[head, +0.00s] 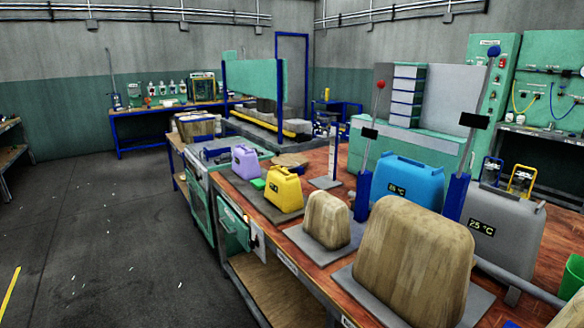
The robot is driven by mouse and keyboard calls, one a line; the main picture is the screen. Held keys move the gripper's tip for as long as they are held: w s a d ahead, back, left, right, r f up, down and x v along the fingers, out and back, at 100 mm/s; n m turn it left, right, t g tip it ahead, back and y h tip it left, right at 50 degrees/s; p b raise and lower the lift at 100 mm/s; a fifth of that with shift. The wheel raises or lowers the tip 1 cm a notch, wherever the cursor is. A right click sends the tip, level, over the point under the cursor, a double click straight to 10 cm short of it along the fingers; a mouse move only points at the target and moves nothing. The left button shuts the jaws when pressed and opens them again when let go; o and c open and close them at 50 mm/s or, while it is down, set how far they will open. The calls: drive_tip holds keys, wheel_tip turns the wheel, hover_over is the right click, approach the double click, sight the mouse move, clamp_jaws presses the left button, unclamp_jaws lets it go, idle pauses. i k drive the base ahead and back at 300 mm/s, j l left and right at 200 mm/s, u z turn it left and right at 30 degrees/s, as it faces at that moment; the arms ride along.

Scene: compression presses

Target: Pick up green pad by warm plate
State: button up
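A small flat bright green piece (258,184), which looks like the green pad, lies on the long bench between a purple canister-shaped block (245,162) and a yellow one (284,191). I cannot tell which surface is the warm plate. A dark grey plate (262,204) lies under the yellow block. The readable displays, on the blue block (410,184) and the grey block (505,228), both read 25 °C. My gripper is not in view.
Two tan blocks (327,221) stand on grey plates at the front of the wooden-topped bench (365,285). Upright lever posts (362,196) rise behind them. A green container (573,277) is at the right edge. The grey floor (95,225) on the left is clear.

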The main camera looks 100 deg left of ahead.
sight(260, 185)
drive_tip(key=u, duration=3)
